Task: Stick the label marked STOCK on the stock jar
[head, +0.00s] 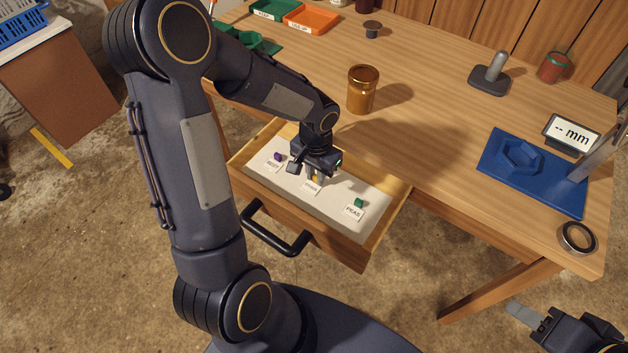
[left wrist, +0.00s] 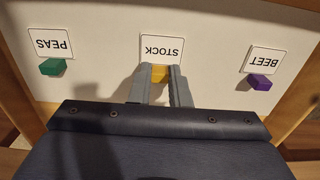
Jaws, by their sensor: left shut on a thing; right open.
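The STOCK label (left wrist: 162,48) is a white card with a yellow tab (left wrist: 160,73). It lies in the open drawer (head: 262,204) and also shows in the head view (head: 311,188). My left gripper (head: 315,179) points down into the drawer and is shut on the yellow tab, its fingers on either side in the left wrist view (left wrist: 160,78). My right gripper (head: 526,317) is open at the lower right, off the table, partly cut off.
The BEET label (left wrist: 267,61) with a purple tab and the PEAS label (left wrist: 52,42) with a green tab flank the STOCK label. A blue fixture (head: 510,188), a metal ring (head: 578,238), a dark stand (head: 489,78) and a red jar (head: 552,68) are on the table (head: 430,115).

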